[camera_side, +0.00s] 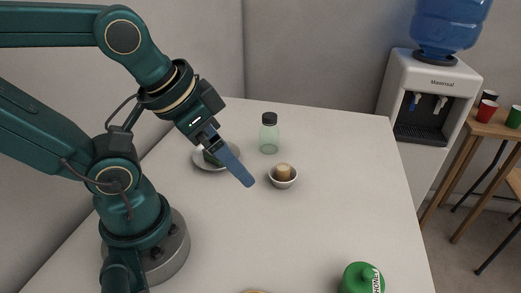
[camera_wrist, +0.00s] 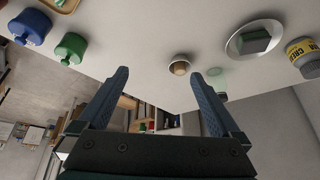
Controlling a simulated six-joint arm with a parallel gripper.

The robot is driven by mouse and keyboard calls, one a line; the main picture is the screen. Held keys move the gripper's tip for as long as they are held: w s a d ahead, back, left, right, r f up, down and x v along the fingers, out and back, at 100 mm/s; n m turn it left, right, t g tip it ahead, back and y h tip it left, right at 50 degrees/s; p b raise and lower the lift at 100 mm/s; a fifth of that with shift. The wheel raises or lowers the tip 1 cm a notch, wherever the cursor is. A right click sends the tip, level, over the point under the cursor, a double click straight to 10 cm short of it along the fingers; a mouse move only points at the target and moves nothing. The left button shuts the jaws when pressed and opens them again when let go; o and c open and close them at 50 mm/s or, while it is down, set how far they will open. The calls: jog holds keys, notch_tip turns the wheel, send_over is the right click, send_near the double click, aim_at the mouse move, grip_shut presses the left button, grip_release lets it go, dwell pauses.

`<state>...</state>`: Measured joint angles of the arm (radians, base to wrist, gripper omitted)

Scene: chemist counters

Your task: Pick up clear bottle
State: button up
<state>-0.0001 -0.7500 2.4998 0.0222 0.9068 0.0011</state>
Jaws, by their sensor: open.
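The clear bottle (camera_side: 269,138) stands upright on the white counter in the side view. It is pale green, see-through and has a black cap. It also shows in the wrist view (camera_wrist: 217,80), partly hidden behind my gripper's right finger. My gripper (camera_side: 241,177) hangs above the counter, nearer the camera and to the left of the bottle, apart from it. In the wrist view its two blue fingers (camera_wrist: 158,88) are spread wide with nothing held between them.
A small bowl (camera_side: 283,183) with a tan item stands right of my gripper. A plate (camera_side: 199,163) with a dark green block lies behind my gripper. A green honey bottle (camera_side: 362,279) stands at the front right. A blue bottle (camera_wrist: 30,27) and a yellow-labelled jar (camera_wrist: 304,55) show in the wrist view.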

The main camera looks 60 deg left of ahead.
jog(key=a+m+g+y, duration=0.2)
jog(key=a+m+y, duration=0.45)
jog(key=a, duration=0.75)
jog(key=m+t+y, duration=0.3)
jog(key=m+t, duration=0.4)
jog(key=m, duration=1.2)
send_over(267, 136)
jog(key=a, duration=0.1)
jog(key=f, duration=0.7)
jog(key=shift+w, duration=0.4)
jog(key=shift+m+h, duration=0.25)
jog(key=shift+m, duration=0.7)
jog(key=f, duration=0.5)
jog(key=shift+s+d+f, duration=0.25)
jog(key=shift+d+f, duration=0.1)
jog(key=shift+x, duration=2.45)
jog(key=shift+s+f, duration=0.1)
